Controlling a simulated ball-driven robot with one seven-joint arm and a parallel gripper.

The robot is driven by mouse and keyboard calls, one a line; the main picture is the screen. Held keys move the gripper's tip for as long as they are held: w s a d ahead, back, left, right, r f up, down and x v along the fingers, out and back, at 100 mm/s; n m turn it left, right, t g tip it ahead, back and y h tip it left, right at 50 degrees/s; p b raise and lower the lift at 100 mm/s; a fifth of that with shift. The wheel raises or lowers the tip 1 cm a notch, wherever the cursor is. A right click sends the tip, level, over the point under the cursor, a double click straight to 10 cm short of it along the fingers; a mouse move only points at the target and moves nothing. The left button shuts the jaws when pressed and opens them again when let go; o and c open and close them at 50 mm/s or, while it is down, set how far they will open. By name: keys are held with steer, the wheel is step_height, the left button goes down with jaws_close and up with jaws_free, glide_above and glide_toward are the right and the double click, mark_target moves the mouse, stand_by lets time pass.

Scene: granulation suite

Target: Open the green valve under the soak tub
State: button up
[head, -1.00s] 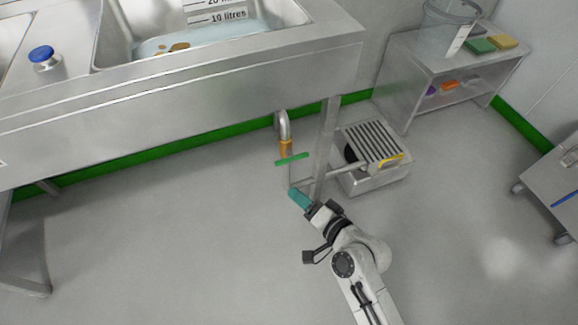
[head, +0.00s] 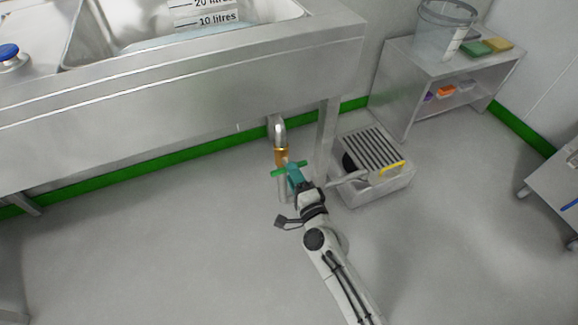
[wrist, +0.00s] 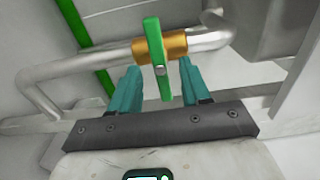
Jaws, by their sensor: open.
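The green valve handle (head: 288,168) is a flat bar on a brass valve body (head: 281,154) in the metal drain pipe (head: 279,132) under the soak tub (head: 190,80). In the wrist view the green handle (wrist: 155,58) runs up and down across the brass body (wrist: 172,48), so it lies crosswise to the pipe. My gripper (head: 292,172) is at the handle in the head view. In the wrist view the teal fingers of my gripper (wrist: 160,82) are open, one on each side of the handle's lower end, with gaps showing. The head view hides part of the handle behind the fingers.
A tub leg (head: 325,140) stands just right of the valve. A grated floor drain box (head: 372,165) with a yellow handle lies beyond it. A low shelf table (head: 440,75) with a clear bucket (head: 443,30) is at the right. The floor to the left is clear.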

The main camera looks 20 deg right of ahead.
steer(key=shift+w, duration=1.7)
steer(key=shift+c, duration=0.3)
jaws_close()
